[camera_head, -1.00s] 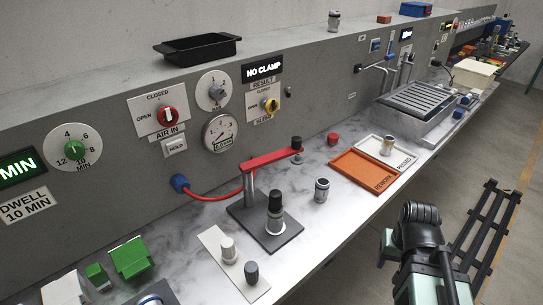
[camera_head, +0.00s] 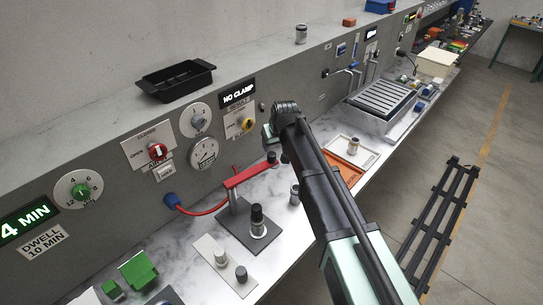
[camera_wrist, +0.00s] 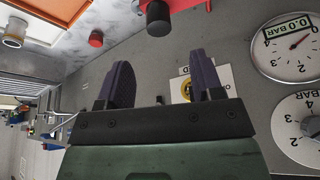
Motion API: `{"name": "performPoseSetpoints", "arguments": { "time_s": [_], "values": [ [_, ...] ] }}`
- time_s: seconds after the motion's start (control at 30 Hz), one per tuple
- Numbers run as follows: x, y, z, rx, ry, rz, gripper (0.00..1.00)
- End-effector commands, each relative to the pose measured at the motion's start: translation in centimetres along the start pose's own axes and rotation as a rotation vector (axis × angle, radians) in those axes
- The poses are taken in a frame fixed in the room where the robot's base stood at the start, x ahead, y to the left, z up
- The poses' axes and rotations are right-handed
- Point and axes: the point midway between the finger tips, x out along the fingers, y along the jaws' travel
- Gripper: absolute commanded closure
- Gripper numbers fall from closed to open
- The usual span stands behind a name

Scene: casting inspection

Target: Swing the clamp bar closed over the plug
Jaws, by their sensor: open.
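The red clamp bar (camera_head: 250,175) reaches from its post (camera_head: 233,200) toward the back right and ends in a black knob (camera_head: 271,157). The bar points away from the dark plug (camera_head: 257,216), which stands upright on a grey base plate (camera_head: 238,238). In the wrist view my gripper (camera_wrist: 163,80) is open and empty, its two dark fingers apart. The black knob (camera_wrist: 158,15) shows just beyond the fingertips at the top, not between them. In the head view the fingers cannot be made out.
The wall panel carries a gauge (camera_head: 203,153), dials and a lit NO CLAMP display (camera_head: 237,94). A metal cylinder (camera_head: 294,195) stands right of the bar. An orange tray (camera_head: 345,170) lies partly behind my arm. A red hose (camera_head: 200,211) runs behind the post.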

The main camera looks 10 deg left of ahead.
Motion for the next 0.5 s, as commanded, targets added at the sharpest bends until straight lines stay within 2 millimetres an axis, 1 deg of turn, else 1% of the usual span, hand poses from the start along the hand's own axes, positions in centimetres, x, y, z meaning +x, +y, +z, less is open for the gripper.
{"name": "performPoseSetpoints", "arguments": {
  "time_s": [0.03,0.2,0.3,0.4,0.5],
  "values": [
    [1.9,0.0,0.3,0.0,0.0,0.0,0.39],
    [6.2,0.0,0.4,0.001,-0.001,0.0,0.39],
    [8.3,0.0,0.4,0.001,-0.001,0.0,0.39],
    [9.3,0.0,0.3,0.001,-0.001,0.0,0.39],
    [9.4,0.0,0.1,0.002,-0.001,0.0,0.39]
  ]
}}
